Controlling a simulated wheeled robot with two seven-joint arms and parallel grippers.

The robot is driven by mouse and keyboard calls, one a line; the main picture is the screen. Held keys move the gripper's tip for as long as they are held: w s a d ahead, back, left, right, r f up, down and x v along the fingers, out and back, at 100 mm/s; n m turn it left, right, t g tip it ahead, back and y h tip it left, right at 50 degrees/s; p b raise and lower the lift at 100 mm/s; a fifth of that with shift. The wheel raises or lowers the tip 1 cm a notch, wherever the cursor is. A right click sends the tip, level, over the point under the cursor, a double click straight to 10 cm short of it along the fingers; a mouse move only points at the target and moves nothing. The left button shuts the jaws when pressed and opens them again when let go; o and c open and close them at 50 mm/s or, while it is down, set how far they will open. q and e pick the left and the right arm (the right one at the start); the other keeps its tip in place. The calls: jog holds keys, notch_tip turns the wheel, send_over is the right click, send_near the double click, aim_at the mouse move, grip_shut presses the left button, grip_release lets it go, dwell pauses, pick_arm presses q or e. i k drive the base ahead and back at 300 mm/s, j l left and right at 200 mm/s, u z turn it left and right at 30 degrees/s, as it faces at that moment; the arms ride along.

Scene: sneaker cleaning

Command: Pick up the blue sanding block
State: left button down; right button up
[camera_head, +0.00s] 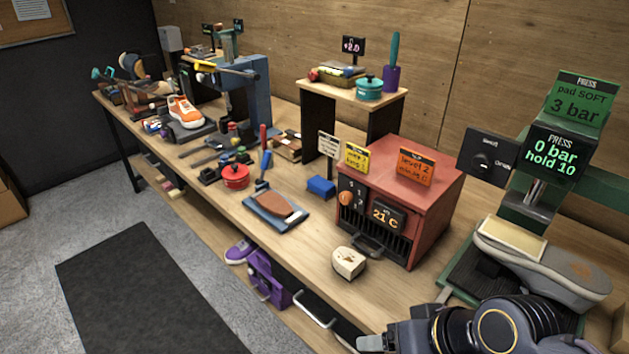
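A small blue block (321,186), which looks like the sanding block, lies on the workbench (330,222) left of the red heater box and below a small white sign. Nothing covers it and no gripper touches it. My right gripper (372,342) is at the bottom edge, low and right of the block, well apart from it. Its fingers are partly cut off, so I cannot tell whether they are open. My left gripper is not in view.
The red heater box (432,182) stands right of the block. A cream block (348,262) and a blue tray with a brown sole (275,210) lie nearer the front edge. A press (540,190) with a grey shoe (560,277) is at right. A small raised shelf (340,85) stands behind.

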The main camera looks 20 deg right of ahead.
aim_at(324, 189)
jog(key=i+j+z, duration=0.4)
jog(key=i+j, duration=0.25)
jog(key=i+j+z, duration=0.35)
jog(key=i+j, duration=0.15)
jog(key=j, duration=0.35)
jog(key=i+j+z, duration=0.2)
jog(key=j, duration=0.3)
jog(key=i+l, duration=0.05)
